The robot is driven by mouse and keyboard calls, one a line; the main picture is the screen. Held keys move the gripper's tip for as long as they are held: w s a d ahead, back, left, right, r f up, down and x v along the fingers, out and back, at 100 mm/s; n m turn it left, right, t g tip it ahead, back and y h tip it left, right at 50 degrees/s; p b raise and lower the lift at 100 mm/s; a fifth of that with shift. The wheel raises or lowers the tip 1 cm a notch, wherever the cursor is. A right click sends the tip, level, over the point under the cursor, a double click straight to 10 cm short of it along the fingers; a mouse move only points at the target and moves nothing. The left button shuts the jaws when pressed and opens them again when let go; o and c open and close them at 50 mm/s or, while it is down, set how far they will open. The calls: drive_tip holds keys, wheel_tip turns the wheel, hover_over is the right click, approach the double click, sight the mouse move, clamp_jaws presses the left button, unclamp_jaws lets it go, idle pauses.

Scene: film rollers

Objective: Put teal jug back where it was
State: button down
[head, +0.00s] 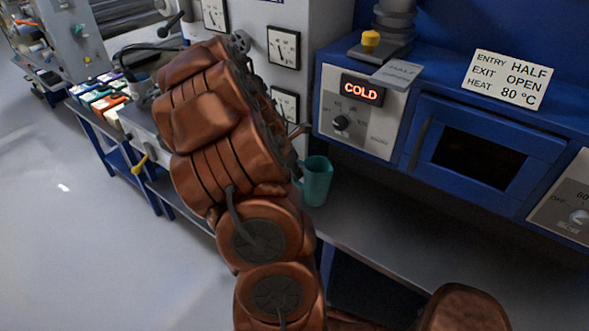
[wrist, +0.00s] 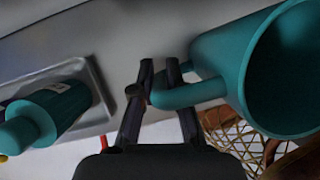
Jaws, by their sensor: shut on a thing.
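The teal jug (head: 316,182) appears upright over the grey counter in the head view, just right of my arm. I cannot tell whether its base touches the counter. In the wrist view the jug (wrist: 235,58) fills the right side, with its wide open mouth towards the right edge. Its handle (wrist: 190,95) reaches left to my gripper (wrist: 160,72), whose dark fingers are shut on it. In the head view my own arm mostly hides the gripper.
In the wrist view, a teal bottle-like thing (wrist: 50,112) lies over a grey tray (wrist: 103,88) at left, and a wire basket (wrist: 232,135) shows at lower right. A blue cabinet (head: 483,147) with a COLD display (head: 361,90) stands behind the counter (head: 400,250), whose right part is bare.

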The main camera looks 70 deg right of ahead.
drive_tip(key=shift+f, duration=0.15)
drive_tip(key=shift+f, duration=0.1)
drive_tip(key=c, duration=1.2)
unclamp_jaws()
drive_tip(key=b+v, duration=0.2)
drive_tip(key=v, duration=1)
drive_tip(key=shift+b, duration=0.3)
